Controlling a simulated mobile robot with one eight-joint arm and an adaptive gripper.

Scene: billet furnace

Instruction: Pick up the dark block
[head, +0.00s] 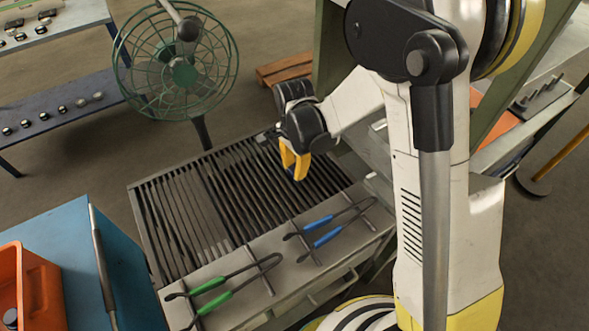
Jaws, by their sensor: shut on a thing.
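My gripper (295,167) has yellow fingers under a black wrist and is over the right back part of a slatted metal grate table (186,222). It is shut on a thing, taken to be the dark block. The block is mostly hidden by the fingers and does not show clearly against the dark slats. I cannot tell whether it touches the grate or is clear of it.
Blue-handled tongs (329,232) and green-handled tongs (214,298) lie on the table's front plate. A green fan (183,73) stands behind. A blue cabinet (128,268) with an orange bin (42,287) is at left. Shelves with small round parts (60,110) are at back left.

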